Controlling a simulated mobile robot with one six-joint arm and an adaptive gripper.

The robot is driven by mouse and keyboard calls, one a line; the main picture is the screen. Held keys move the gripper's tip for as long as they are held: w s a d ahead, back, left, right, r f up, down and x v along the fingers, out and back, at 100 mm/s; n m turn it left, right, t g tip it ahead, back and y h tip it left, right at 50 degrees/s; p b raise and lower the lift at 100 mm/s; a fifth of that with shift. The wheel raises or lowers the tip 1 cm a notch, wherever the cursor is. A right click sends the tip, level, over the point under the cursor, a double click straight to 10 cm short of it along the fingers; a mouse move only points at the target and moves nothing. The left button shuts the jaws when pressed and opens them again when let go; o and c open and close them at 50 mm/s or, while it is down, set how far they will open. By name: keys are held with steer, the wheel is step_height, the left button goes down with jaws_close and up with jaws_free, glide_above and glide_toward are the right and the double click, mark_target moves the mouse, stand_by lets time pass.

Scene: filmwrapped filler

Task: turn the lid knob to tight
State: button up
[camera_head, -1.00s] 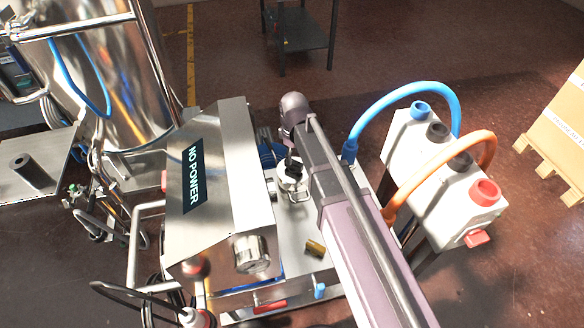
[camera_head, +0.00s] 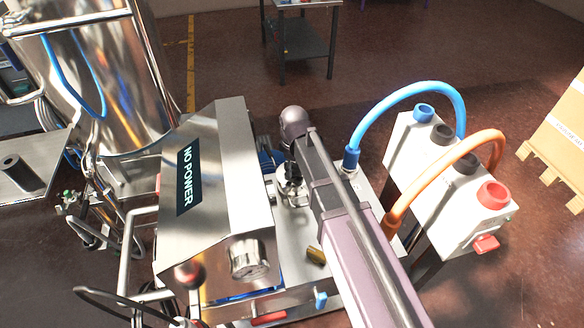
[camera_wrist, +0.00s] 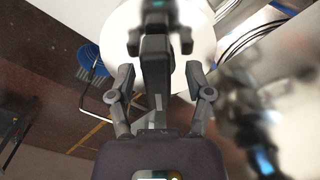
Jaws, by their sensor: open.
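In the wrist view, a dark upright piece that looks like the lid knob (camera_wrist: 155,60) stands over a round white lid (camera_wrist: 203,45). My gripper (camera_wrist: 160,85) is open, with one finger on each side of the dark piece. I cannot tell whether the fingers touch it. In the head view, my gripper (camera_head: 292,188) is small and mostly hidden by my arm, over the metal deck beside the sloped housing. The knob cannot be made out clearly there.
The steel housing (camera_head: 225,165) with a NO POWER sign stands just left of my arm. A white box (camera_head: 440,165) with blue and orange hoses stands to the right. A small brass-coloured piece (camera_head: 316,256) lies on the deck. A large steel tank (camera_head: 100,80) is behind left.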

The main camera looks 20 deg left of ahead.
jaws_close()
steer(key=shift+a, duration=0.25)
steer(key=shift+s+d, duration=0.1)
steer(key=shift+d, duration=0.15)
